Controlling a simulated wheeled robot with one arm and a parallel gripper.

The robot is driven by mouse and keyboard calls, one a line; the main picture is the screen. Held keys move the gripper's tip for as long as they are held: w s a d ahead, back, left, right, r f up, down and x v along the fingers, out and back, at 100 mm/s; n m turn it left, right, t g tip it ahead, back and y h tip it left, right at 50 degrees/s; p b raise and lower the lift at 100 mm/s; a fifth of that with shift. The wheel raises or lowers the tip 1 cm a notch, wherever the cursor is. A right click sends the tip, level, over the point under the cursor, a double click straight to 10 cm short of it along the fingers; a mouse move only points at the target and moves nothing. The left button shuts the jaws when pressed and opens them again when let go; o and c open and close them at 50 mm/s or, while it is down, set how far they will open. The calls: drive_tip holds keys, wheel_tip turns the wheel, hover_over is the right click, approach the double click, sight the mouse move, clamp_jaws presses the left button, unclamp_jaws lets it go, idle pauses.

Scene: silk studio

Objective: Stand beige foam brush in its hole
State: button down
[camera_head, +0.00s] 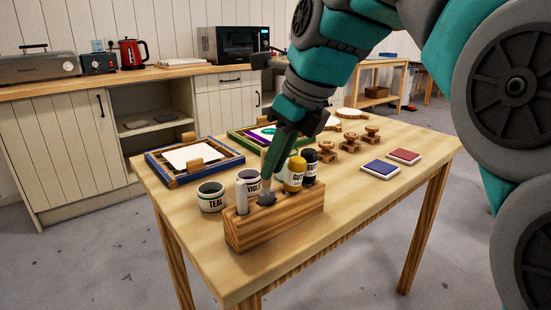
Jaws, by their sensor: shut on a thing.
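The wooden holder block (275,229) stands at the front of the table, with several bottles in its top. My gripper (266,178) points down over the block, between the white violet bottle (248,188) and the yellow-capped bottle (294,173). Its green fingers are shut. A thin beige sliver, seemingly the beige foam brush (264,157), shows along the fingers; most of it is hidden. A dark grey rounded piece (267,199) lies just under the fingertips at the block's top. I cannot tell if it is part of the brush, or whether the brush sits in a hole.
A blue-edged frame (187,160) and a green-edged frame (243,135) lie behind. Wooden stamps (350,143), a blue pad (380,169) and a red pad (404,156) are to the right. The table's right front is clear.

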sight(269, 197)
drive_tip(key=shift+f, duration=1.05)
idle(0.4)
drive_tip(key=shift+f, duration=0.35)
drive_tip(key=shift+f, duration=0.65)
idle(0.5)
drive_tip(key=c, duration=0.7)
unclamp_jaws()
drive_tip(key=shift+v, duration=3.9)
